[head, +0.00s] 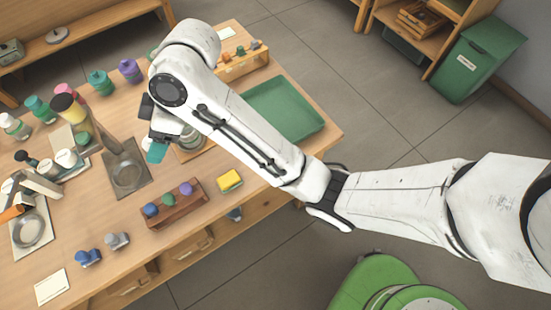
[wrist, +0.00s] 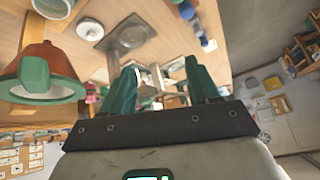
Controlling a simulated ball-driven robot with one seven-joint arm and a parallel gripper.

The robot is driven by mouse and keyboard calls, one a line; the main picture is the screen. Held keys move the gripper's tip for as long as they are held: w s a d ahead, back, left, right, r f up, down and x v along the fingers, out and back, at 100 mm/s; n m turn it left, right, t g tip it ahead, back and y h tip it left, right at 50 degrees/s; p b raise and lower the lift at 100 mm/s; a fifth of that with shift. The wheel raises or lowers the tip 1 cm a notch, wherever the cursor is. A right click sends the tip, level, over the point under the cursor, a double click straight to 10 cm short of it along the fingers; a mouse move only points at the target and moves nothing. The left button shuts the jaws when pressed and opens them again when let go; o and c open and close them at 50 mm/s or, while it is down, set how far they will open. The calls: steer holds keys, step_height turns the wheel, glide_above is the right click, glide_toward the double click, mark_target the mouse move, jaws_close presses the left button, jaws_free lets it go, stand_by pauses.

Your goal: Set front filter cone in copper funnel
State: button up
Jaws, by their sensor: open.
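My gripper (head: 157,152) hangs over the table beside a clear jar (head: 190,139), its teal fingers partly hidden by my wrist. In the wrist view my gripper (wrist: 160,88) has its two green fingers spread, with nothing seen held between them. A copper-brown, flared piece that looks like the copper funnel (wrist: 62,62) is close at the left of that view, apart from the fingers. The funnel is not clear in the head view, and I cannot make out the front filter cone there.
A wooden rack (head: 174,205) with coloured knobs and a yellow sponge (head: 229,180) are near the table's front edge. A green tray (head: 284,108) lies right of my arm. A grey square plate (head: 127,170) is left of my gripper. Bottles and cups crowd the left.

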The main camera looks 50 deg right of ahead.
steer(key=s+d+f+m+h, duration=0.2)
steer(key=s+d+f+m, duration=0.45)
steer(key=s+f, duration=0.7)
steer(key=s+d+f+m+g+h, duration=0.2)
steer(key=s+d, duration=0.8)
steer(key=s, duration=0.5)
step_height(320, 180, down, 2)
steer(key=shift+d+f+m+g+h, duration=0.1)
steer(key=shift+d+m+g+h, duration=0.25)
steer(key=shift+m+h, duration=0.6)
steer(key=shift+w+n, duration=0.1)
steer(key=shift+n, duration=0.2)
steer(key=shift+c, duration=0.3)
